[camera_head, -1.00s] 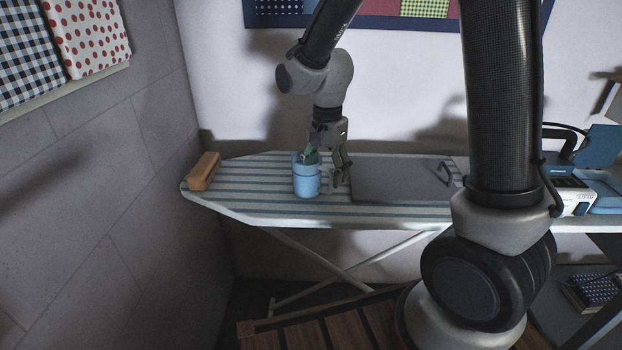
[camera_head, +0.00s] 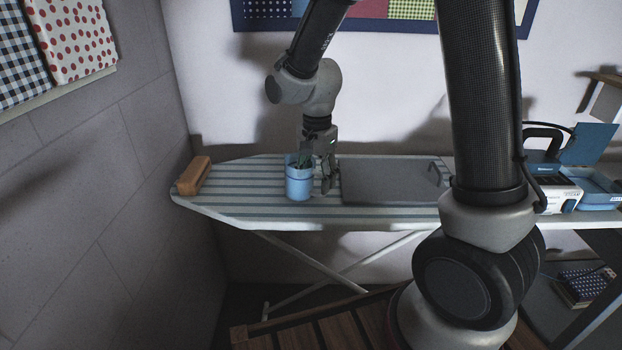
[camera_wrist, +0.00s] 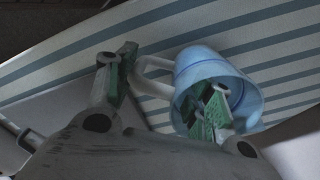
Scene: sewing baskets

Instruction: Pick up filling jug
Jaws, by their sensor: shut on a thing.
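The filling jug (camera_head: 299,185) is a light blue, round vessel near the left part of the striped ironing board (camera_head: 235,200). It looks upright and seems to rest on the board. In the wrist view the jug (camera_wrist: 247,88) shows its open mouth, with a pale handle on its left side. My gripper (camera_head: 316,171) points down at the jug, shut on it. One green-padded finger is inside the mouth and the other is outside, on the handle side. My gripper also shows in the wrist view (camera_wrist: 165,95). The exact contact between fingers and jug is unclear.
A brown block (camera_head: 193,175) sits at the board's left tip. A flat grey plate (camera_head: 385,182) lies right of the jug. A blue open case (camera_head: 592,185) stands at the far right. The wall is close behind the board, with free room above it.

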